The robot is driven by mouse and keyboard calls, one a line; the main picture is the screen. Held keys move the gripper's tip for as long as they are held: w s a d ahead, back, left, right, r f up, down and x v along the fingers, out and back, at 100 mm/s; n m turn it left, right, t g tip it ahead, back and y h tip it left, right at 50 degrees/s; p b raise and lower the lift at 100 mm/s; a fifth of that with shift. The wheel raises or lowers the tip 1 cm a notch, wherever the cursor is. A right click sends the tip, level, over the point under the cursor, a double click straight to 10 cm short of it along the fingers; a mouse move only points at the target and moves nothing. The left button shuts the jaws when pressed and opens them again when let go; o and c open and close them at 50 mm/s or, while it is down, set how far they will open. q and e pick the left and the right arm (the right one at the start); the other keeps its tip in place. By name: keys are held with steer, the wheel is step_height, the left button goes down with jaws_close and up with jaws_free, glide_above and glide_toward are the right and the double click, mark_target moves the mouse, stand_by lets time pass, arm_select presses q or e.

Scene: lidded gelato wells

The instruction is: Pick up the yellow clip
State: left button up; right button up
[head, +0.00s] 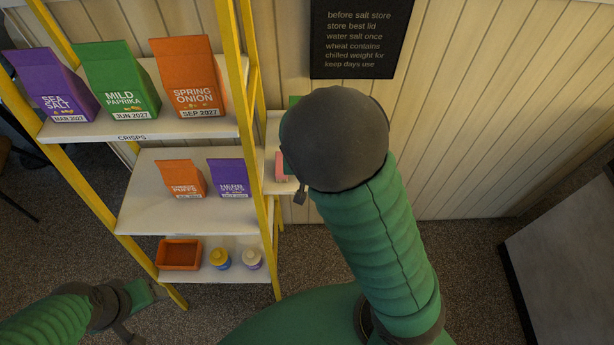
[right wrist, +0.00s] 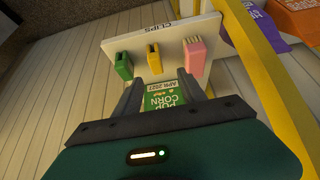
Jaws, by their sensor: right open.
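In the right wrist view the yellow clip (right wrist: 153,56) is on a white panel marked CLIPS, between a green clip (right wrist: 123,66) and a pink clip (right wrist: 195,55). My right gripper (right wrist: 159,80) is open, with its fingers pointing toward the yellow clip and apart from it. A green popcorn packet (right wrist: 163,97) shows between the fingers; its distance from them is unclear. In the head view my right arm hides the yellow clip and most of the right gripper; the pink clip (head: 281,165) shows beside it. My left gripper (head: 148,292) is low at the left, its jaws unclear.
A yellow-framed rack (head: 240,75) with white shelves of crisp packets stands on the left, close to the clips. An orange tray (head: 179,254) and two small jars are on its lowest shelf. A panelled wall with a black sign (head: 361,38) is behind. A grey unit (head: 565,250) stands at right.

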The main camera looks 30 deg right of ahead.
steer(key=x, duration=0.6)
steer(key=d+x, duration=0.1)
steer(key=x, duration=0.2)
steer(key=shift+s+f, duration=0.1)
steer(key=shift+f, duration=0.05)
steer(key=shift+w+f, duration=0.15)
steer(key=shift+w, duration=0.1)
steer(key=shift+s+d, duration=0.1)
jaws_close()
